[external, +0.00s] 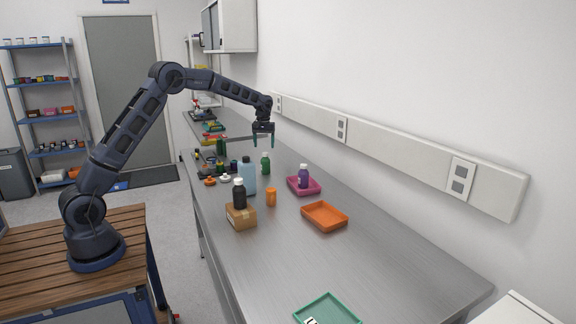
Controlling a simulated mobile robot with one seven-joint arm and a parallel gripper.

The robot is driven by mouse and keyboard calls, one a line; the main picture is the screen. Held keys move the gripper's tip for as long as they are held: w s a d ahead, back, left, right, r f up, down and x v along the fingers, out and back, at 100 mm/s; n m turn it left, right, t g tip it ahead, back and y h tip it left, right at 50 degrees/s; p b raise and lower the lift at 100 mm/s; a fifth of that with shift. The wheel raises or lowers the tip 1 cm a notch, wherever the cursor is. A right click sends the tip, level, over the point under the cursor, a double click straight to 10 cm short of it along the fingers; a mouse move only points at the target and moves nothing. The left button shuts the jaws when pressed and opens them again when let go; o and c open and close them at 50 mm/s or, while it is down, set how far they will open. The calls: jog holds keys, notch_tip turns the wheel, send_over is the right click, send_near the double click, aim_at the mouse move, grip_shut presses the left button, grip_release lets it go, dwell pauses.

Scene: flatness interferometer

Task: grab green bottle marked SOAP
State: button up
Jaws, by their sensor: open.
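A green bottle (266,164) with a pale cap stands upright on the steel bench; its label is too small to read. A second, darker green object (221,146), possibly a bottle, stands farther back to the left. I cannot tell which one is marked SOAP. My gripper (264,141) hangs over the bench with its fingers pointing down, open and empty. In the picture it is just above the nearer green bottle, apart from it; the distance in depth is unclear.
A light blue bottle (248,176), a black bottle (239,194) on a cardboard box (241,217) and an orange container (271,197) stand nearer. A purple bottle (303,175) is in a magenta tray (316,189). Orange (341,222) and green (345,312) trays lie nearer, with bare bench around.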

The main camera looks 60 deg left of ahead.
aim_at(264, 153)
notch_tip(264, 153, down, 5)
jog(key=shift+f, duration=0.1)
jog(key=shift+w+f, duration=0.15)
jog(key=shift+f, duration=1.2)
jog(key=shift+w+f, duration=0.15)
jog(key=shift+f, duration=1.15)
jog(key=c, duration=1.2)
